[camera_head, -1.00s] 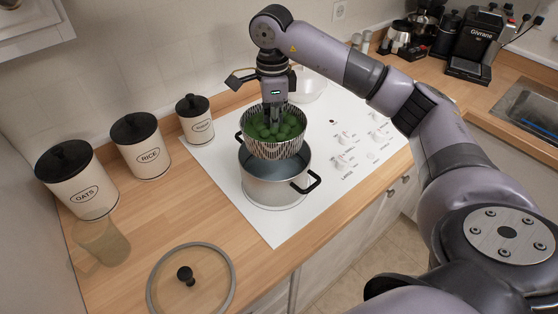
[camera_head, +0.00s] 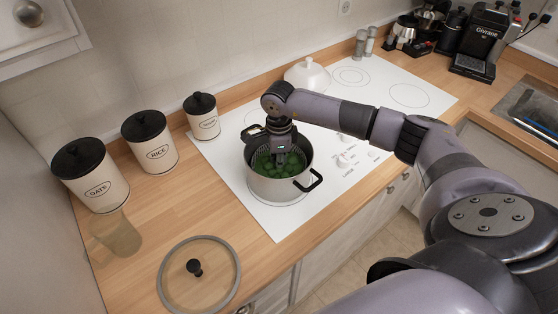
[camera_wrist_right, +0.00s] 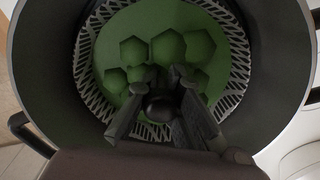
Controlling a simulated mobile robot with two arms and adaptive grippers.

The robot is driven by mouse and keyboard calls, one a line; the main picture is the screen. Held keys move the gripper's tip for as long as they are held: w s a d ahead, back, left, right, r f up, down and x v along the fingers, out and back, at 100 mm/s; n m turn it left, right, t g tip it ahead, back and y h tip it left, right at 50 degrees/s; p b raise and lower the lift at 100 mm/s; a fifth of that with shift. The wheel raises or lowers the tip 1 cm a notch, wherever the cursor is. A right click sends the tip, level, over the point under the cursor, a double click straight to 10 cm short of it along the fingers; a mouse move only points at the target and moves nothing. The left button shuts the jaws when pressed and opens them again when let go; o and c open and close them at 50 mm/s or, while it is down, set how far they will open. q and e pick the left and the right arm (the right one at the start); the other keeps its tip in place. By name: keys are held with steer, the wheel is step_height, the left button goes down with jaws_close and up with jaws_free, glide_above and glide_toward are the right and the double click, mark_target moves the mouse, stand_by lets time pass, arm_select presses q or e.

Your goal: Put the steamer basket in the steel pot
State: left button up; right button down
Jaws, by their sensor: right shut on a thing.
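The steel pot (camera_head: 279,187) stands on the white cooktop, with black handles at its back left and front right. The steamer basket (camera_wrist_right: 87,80), a slotted metal ring holding green round pieces (camera_head: 270,161), is down inside the pot. In the right wrist view the pot's wall (camera_wrist_right: 275,60) surrounds the basket. My right gripper (camera_head: 279,152) reaches down into the pot from above. It also shows in the right wrist view (camera_wrist_right: 165,85), its fingers around a dark knob at the basket's middle, shut on it. My left gripper is not in view.
A glass lid (camera_head: 198,277) lies on the wooden counter in front. A clear cup (camera_head: 117,238) and canisters (camera_head: 149,142) stand to the left. A white covered dish (camera_head: 307,75) is at the back of the cooktop.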

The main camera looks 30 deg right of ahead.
steer(key=shift+f, duration=0.1)
steer(key=c, duration=1.8)
jaws_free()
steer(key=shift+o, duration=0.2)
steer(key=shift+r, duration=0.3)
step_height(320, 180, up, 10)
steer(key=b, duration=0.4)
steer(key=shift+r, duration=0.25)
steer(key=shift+r+b, duration=0.3)
steer(key=shift+r, duration=0.35)
steer(key=shift+s+f, duration=0.1)
steer(key=shift+f, duration=0.05)
